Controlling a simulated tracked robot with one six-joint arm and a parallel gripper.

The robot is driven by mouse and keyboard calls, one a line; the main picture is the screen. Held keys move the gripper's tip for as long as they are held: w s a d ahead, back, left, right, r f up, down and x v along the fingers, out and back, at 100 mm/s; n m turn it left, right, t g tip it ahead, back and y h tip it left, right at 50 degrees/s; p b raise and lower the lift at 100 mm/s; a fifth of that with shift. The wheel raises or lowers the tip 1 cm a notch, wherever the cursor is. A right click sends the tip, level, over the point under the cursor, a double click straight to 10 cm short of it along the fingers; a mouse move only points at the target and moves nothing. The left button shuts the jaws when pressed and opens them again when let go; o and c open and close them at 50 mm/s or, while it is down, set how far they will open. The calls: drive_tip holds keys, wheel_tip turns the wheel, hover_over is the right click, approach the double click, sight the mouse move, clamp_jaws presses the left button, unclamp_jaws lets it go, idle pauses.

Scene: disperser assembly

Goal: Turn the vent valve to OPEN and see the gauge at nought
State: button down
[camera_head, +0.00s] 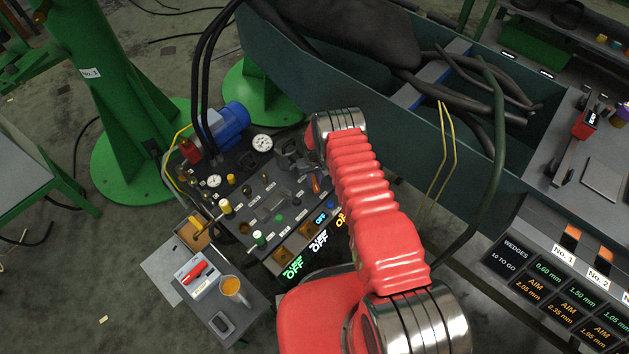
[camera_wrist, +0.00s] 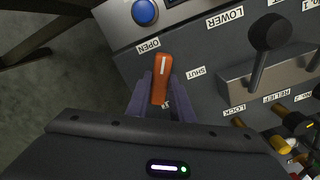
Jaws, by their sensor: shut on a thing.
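The vent valve handle (camera_wrist: 162,70) is orange with a white line. In the wrist view it stands between the OPEN label (camera_wrist: 148,46) and the SHUT label (camera_wrist: 196,73), its tip nearer OPEN. My gripper (camera_wrist: 161,92) is shut on it, one finger on each side. The handle shows small in the head view (camera_head: 316,184), beside my gripper (camera_head: 298,163). A larger white gauge (camera_head: 262,142) and a smaller one (camera_head: 214,181) sit at the back of the console (camera_head: 262,203); their needles are too small to read.
A black lever (camera_wrist: 268,40) and a blue button (camera_wrist: 145,12) are close to the handle. Yellow and green knobs line the console's left side. A side table holds a mug (camera_head: 232,288). A green trough (camera_head: 400,125) stands behind my arm.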

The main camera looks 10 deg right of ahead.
sight(314, 182)
drive_tip(key=n, duration=0.6)
drive_tip(key=shift+w, duration=0.15)
idle(0.5)
drive_tip(key=c, duration=1.6)
unclamp_jaws()
drive_tip(key=shift+o, duration=0.2)
drive_tip(key=shift+r, duration=0.1)
wheel_tip(314, 182, up, 14)
drive_tip(key=shift+f, duration=0.25)
